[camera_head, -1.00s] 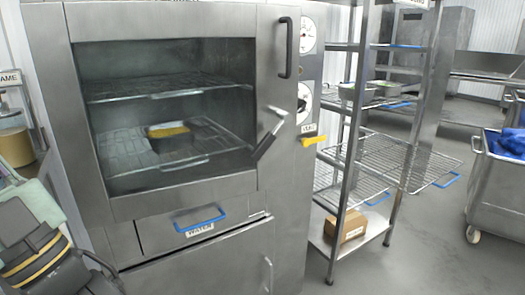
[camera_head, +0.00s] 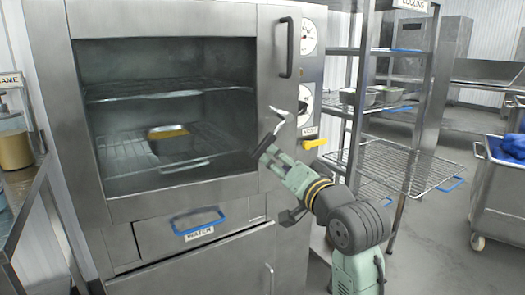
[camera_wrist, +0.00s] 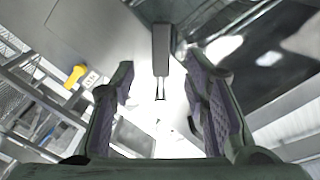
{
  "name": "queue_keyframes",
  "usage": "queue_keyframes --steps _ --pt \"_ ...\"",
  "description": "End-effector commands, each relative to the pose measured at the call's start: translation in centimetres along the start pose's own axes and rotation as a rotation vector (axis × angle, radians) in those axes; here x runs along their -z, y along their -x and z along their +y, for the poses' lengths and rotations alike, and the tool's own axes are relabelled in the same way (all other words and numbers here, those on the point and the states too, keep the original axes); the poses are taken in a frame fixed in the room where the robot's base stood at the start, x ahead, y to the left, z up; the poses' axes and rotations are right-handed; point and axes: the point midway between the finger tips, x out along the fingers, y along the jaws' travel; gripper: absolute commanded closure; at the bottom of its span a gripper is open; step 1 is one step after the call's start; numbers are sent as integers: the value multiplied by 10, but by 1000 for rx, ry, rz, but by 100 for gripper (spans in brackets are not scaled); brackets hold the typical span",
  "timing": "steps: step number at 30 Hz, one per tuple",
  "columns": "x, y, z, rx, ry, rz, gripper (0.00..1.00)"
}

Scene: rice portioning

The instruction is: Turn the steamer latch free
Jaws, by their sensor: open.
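The steamer (camera_head: 180,205) stands at left in the head view with its glass door shut. The latch (camera_head: 277,114), a metal lever with a dark grip, is at the door's right edge, its lower part partly covered by my gripper (camera_head: 271,152). In the wrist view the latch's dark grip (camera_wrist: 161,48) points toward the space between the fingertips of my gripper (camera_wrist: 160,82). My fingers are open, on either side of the grip's line. Whether either finger touches it I cannot tell.
A yellow handle (camera_head: 314,143) sticks out just right of the latch, below two dials. A fixed door handle (camera_head: 285,47) is above. A wire rack (camera_head: 395,165) stands close on the right. A pan (camera_head: 170,141) sits inside the steamer.

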Motion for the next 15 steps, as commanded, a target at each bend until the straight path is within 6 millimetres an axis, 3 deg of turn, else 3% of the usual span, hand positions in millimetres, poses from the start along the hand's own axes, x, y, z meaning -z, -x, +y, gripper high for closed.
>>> queue_keyframes --steps 9,15 --pt "0 -60 -3 1 1 -3 58" --pt "1 -88 -2 1 3 0 58"
